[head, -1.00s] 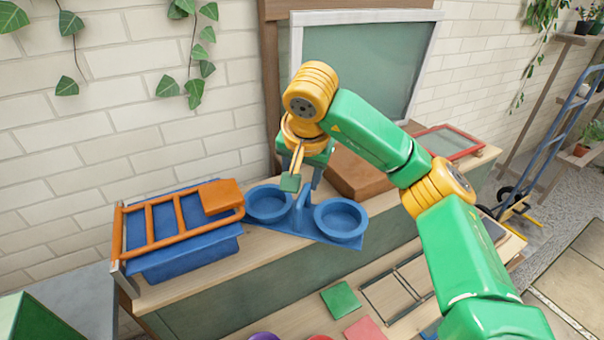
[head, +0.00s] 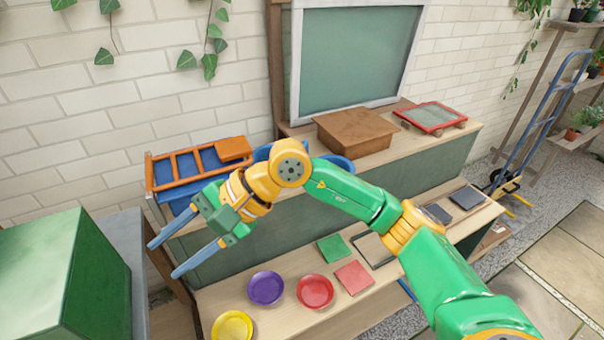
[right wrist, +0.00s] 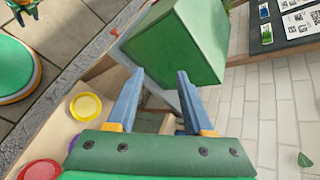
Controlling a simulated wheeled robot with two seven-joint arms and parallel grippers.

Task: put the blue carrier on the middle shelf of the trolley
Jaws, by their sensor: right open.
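The blue carrier (head: 345,164) stands on the upper level of the bench against the wall. Parts of its two round cups show on either side of my right arm; its handle and middle are hidden behind the arm. My right gripper (head: 162,258) is open and empty, in front of and to the left of the carrier, clear of it, with its fingers pointing down left. In the right wrist view the open fingers (right wrist: 160,75) have nothing between them.
A green box (head: 65,275) stands at the left, close to my right gripper's fingers. Yellow (head: 232,326), purple (head: 265,288) and red (head: 315,291) dishes sit on the lower bench level.

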